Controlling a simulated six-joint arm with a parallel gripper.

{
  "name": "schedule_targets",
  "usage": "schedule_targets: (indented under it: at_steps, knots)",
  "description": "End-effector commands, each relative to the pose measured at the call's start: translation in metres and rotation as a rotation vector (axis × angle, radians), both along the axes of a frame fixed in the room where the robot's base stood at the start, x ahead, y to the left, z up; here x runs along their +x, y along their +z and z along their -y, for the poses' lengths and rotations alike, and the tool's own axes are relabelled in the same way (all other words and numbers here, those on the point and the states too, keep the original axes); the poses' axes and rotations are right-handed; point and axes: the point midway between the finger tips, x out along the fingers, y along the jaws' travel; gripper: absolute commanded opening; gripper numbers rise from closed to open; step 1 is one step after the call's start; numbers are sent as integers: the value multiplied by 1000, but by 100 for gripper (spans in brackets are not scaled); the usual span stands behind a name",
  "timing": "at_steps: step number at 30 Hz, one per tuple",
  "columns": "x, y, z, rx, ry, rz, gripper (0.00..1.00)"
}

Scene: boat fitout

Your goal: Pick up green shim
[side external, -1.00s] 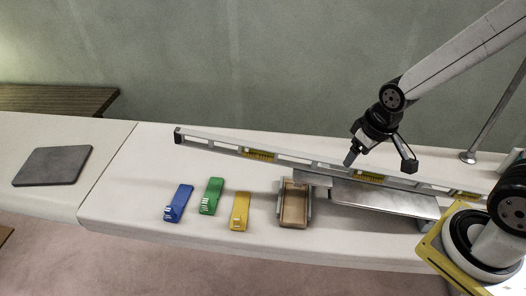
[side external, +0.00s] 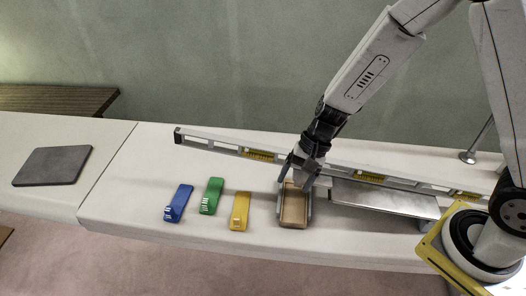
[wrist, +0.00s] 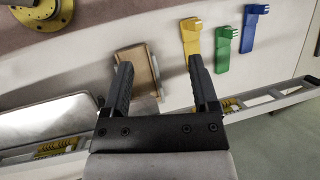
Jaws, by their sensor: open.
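The green shim (side external: 211,196) lies on the white bench between the blue shim (side external: 178,203) and the yellow shim (side external: 240,211). In the wrist view the green shim (wrist: 227,47) lies beyond the jaws and to the right, between the yellow shim (wrist: 191,37) and the blue shim (wrist: 251,28). My gripper (side external: 297,182) is open and empty, over the back end of the small wooden-floored tray (side external: 294,210), to the right of the shims. In the wrist view my gripper's two dark fingers (wrist: 160,82) stand apart, with the tray (wrist: 136,64) partly behind the left finger.
A long level (side external: 215,145) runs along the bench behind the shims and the tray. A grey metal plate (side external: 385,199) lies right of the tray. A dark flat pad (side external: 53,166) lies far left. The bench's front edge runs close before the shims.

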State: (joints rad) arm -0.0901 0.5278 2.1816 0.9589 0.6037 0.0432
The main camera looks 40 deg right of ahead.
Motion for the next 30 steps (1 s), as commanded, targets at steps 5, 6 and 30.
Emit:
schedule_targets:
  at_steps: [5, 6, 30]
  knots:
    - [22, -20, -29, 127, -166, -84, 76]
    - [27, -25, -35, 157, -204, -102, 76]
    - [134, -133, -106, 714, -988, -313, 76]
